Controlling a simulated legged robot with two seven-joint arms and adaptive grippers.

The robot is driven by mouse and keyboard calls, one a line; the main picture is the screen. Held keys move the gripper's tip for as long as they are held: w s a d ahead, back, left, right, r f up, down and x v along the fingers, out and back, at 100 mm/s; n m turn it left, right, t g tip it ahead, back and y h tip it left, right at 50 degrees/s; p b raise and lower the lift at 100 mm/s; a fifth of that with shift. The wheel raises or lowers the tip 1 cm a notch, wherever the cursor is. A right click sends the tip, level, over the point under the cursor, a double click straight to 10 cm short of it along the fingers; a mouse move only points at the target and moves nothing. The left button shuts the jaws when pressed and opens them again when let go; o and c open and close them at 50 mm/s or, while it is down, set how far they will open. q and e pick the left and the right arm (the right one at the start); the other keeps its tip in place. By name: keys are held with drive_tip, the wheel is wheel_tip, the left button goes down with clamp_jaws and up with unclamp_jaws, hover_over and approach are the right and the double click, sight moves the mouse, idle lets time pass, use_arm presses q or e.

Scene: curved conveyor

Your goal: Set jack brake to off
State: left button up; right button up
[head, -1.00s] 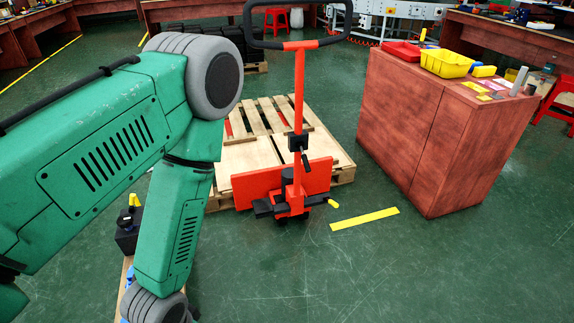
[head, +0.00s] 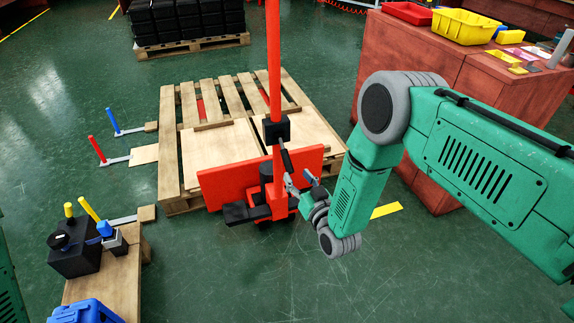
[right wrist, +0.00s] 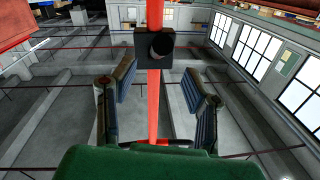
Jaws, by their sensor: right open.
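The red pallet jack (head: 274,60) stands upright at the near side of a wooden pallet. Its pole carries a black box (head: 276,130) with a dark lever (head: 286,160) hanging below it. My right gripper (head: 299,183) is open and empty beside the right side of the jack's base, close to the lever's lower end; contact cannot be told. In the right wrist view, the red pole (right wrist: 155,110) and black box (right wrist: 155,46) show between the spread fingers. No brake off mark is readable. Only a green sliver of my left arm shows at the left edge.
The wooden pallet (head: 172,140) lies behind the jack. A red-brown cabinet (head: 400,55) stands at right with a yellow bin (head: 465,27). A wooden board (head: 118,290) with a black device (head: 75,250) is at lower left. The green floor in front is clear.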

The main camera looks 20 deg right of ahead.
sight(290, 165)
drive_tip(key=w, duration=0.2)
drive_tip(key=w+b, duration=0.1)
drive_tip(key=w, duration=0.1)
drive_tip(key=w+a+b, duration=0.1)
drive_tip(key=w, duration=0.1)
drive_tip(key=shift+w, duration=0.15)
drive_tip(key=shift+w+d, duration=0.2)
drive_tip(key=shift+w, duration=0.5)
drive_tip(key=shift+a, duration=0.15)
drive_tip(key=shift+c, duration=0.9)
drive_tip(key=shift+a, duration=0.1)
clamp_jaws()
